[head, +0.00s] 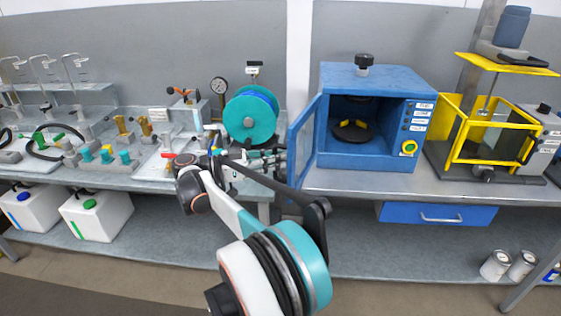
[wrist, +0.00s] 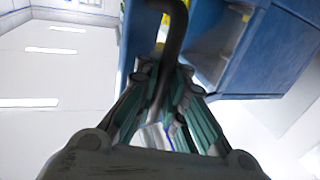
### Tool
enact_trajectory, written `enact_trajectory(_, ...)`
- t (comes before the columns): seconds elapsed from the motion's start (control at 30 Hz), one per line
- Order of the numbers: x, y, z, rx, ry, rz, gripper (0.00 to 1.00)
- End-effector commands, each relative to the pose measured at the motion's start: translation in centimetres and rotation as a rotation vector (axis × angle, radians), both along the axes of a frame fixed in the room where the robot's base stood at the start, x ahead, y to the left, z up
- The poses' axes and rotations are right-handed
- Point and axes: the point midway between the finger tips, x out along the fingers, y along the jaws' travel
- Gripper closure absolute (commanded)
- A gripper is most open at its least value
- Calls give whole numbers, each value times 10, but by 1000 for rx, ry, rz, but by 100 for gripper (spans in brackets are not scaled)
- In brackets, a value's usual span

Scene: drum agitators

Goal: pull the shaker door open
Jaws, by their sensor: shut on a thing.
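The shaker (head: 375,78) is a blue box on the bench with a black knob on top. Its front is open and shows a dark round platform (head: 351,131) inside. Its blue-framed door (head: 303,140) stands swung out at the left side of the opening. My gripper (head: 278,160) is at the door's outer left side, partly hidden behind my arm. In the wrist view my gripper (wrist: 163,82) is shut on a dark bent door handle (wrist: 174,35). The blue shaker body (wrist: 265,50) shows to the right there.
A yellow-framed machine (head: 490,130) stands right of the shaker. A blue drawer (head: 438,213) hangs under the bench (head: 350,182). White jugs (head: 97,215) sit on the lower shelf.

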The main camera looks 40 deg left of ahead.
Motion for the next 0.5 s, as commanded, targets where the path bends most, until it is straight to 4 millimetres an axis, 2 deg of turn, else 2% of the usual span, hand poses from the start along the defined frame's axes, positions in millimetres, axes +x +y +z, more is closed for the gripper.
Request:
enact_trajectory(0.03,-6,2,-3,0,5,0,100)
enact_trajectory(0.33,-6,2,-3,1,6,-1,100)
enact_trajectory(0.37,-6,2,-3,1,6,-1,88)
enact_trajectory(0.43,-5,2,-3,0,5,0,72)
enact_trajectory(0.5,-5,2,-2,0,4,0,69)
